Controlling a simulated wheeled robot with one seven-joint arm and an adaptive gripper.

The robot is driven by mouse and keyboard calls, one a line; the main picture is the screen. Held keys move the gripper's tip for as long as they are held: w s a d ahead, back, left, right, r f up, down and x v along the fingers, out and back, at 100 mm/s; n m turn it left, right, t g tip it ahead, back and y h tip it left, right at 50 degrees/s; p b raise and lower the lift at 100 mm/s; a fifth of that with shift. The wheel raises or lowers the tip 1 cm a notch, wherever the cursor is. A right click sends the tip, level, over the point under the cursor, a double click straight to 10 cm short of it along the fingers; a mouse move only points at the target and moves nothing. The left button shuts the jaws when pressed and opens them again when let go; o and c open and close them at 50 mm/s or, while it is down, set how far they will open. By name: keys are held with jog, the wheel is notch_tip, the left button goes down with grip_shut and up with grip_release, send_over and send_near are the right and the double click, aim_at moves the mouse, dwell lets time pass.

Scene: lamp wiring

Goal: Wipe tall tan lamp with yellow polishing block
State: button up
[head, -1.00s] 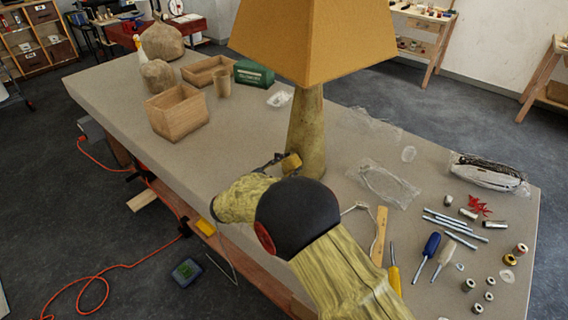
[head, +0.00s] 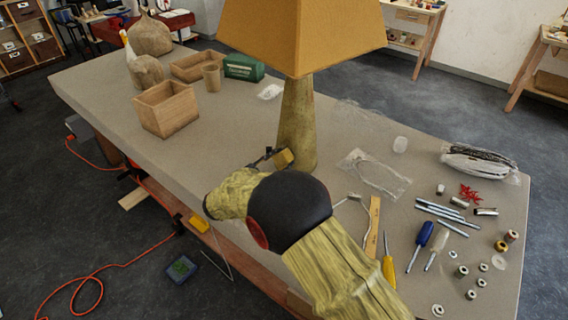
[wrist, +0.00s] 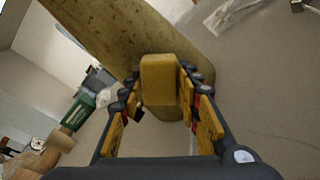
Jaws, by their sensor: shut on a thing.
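The tall tan lamp stands upright on the workbench, with a tapered mottled base (head: 299,118) and a wide orange-tan shade (head: 300,38). Its base also crosses the wrist view diagonally (wrist: 105,35). My gripper (head: 272,157) is low beside the lamp base, at its left near side. In the wrist view my gripper (wrist: 160,88) is shut on the yellow polishing block (wrist: 160,75). The block's far end is against or very close to the lamp base; I cannot tell whether they touch. The block also shows in the head view (head: 284,158).
A wooden box (head: 168,112), a tray (head: 200,68), a cup (head: 212,76) and a green box (head: 243,67) stand left of the lamp. Plastic bags (head: 374,172), screwdrivers (head: 420,244) and several small parts lie to the right. Bare bench lies left of the lamp.

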jog(key=shift+w+a+b, duration=0.2)
jog(key=shift+w+a, duration=0.55)
jog(key=shift+a, duration=0.2)
jog(key=shift+w+a+b, duration=0.15)
jog(key=shift+w+a, duration=0.55)
jog(key=shift+a, duration=0.25)
jog(key=shift+d+r, duration=0.1)
jog(key=shift+s+d+p, duration=0.2)
jog(key=shift+s+d, duration=0.9)
jog(key=shift+d, duration=0.3)
jog(key=shift+s+d+p, duration=0.2)
jog(key=shift+s+d, duration=0.9)
jog(key=shift+d, duration=0.25)
jog(key=shift+p+v, duration=0.4)
jog(key=shift+v, duration=2.6)
jog(key=shift+a, duration=0.15)
jog(key=shift+v, duration=1.4)
